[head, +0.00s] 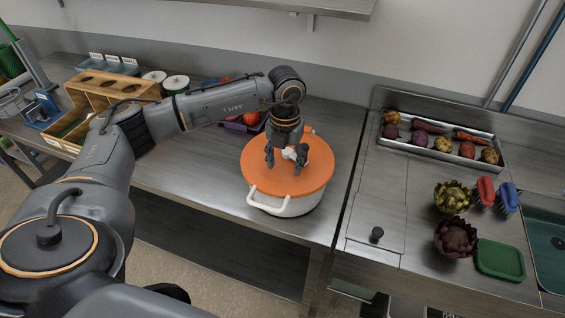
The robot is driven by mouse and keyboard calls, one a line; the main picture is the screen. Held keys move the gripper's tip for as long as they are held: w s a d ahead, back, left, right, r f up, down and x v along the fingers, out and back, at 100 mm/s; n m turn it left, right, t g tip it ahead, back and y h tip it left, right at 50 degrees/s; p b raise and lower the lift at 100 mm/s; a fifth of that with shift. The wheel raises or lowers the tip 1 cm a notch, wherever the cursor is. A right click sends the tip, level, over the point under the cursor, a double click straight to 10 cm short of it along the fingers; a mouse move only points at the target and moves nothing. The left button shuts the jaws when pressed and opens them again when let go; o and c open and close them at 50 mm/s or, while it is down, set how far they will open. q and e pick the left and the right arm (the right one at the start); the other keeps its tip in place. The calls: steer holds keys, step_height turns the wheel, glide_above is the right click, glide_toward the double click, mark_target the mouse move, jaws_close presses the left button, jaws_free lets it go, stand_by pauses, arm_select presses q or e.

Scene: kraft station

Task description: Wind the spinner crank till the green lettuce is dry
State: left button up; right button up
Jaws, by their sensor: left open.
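The salad spinner (288,205) is a white pot with a wide orange lid (262,178). It stands on the steel counter in the middle of the head view. My left gripper (287,162) points down over the lid's middle. Its fingers are open, one on each side of a pale knob-like part (290,153) on the lid, which may be the crank's handle. I cannot tell whether the fingers touch it. The lid hides the inside, so no green lettuce shows. My right gripper is not in view.
A metal tray of root vegetables (441,140) lies at the back right. Artichokes (452,197), red and blue brushes (485,191) and a green lid (500,259) sit near the sink (543,240). A wooden caddy (112,91) is at left.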

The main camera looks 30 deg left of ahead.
arm_select(q)
step_height(320, 180, up, 7)
steer(key=p, duration=0.4)
stand_by(0.4)
